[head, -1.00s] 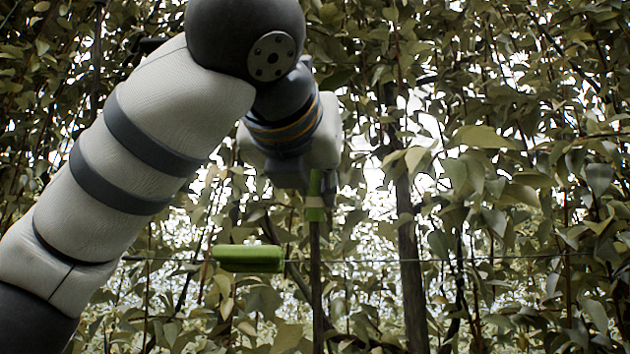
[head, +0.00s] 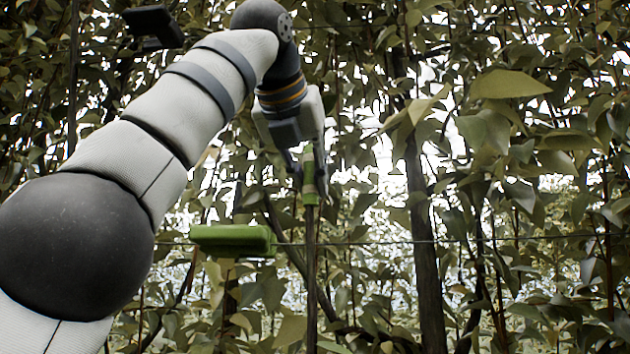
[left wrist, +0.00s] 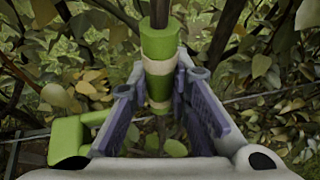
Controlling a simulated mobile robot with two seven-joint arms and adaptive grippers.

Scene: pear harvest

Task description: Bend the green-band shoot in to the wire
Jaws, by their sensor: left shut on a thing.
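The green-band shoot (head: 312,232) is a thin dark upright stem with a green and cream band (head: 311,192), near the middle of the head view. My left gripper (head: 309,165) is around the stem at the band and shut on it. In the left wrist view the band (left wrist: 159,45) stands between my two fingers (left wrist: 160,95). The wire (head: 375,243) runs level across the head view, below the band. A green clip-like piece (head: 233,240) is at the wire, left of the shoot. It also shows in the left wrist view (left wrist: 68,140). My right gripper is not in view.
A thick dark trunk (head: 426,255) stands right of the shoot. Dense leaves and branches fill the right side, with large leaves (head: 508,84) at upper right. A dark box-shaped piece (head: 153,24) is at upper left.

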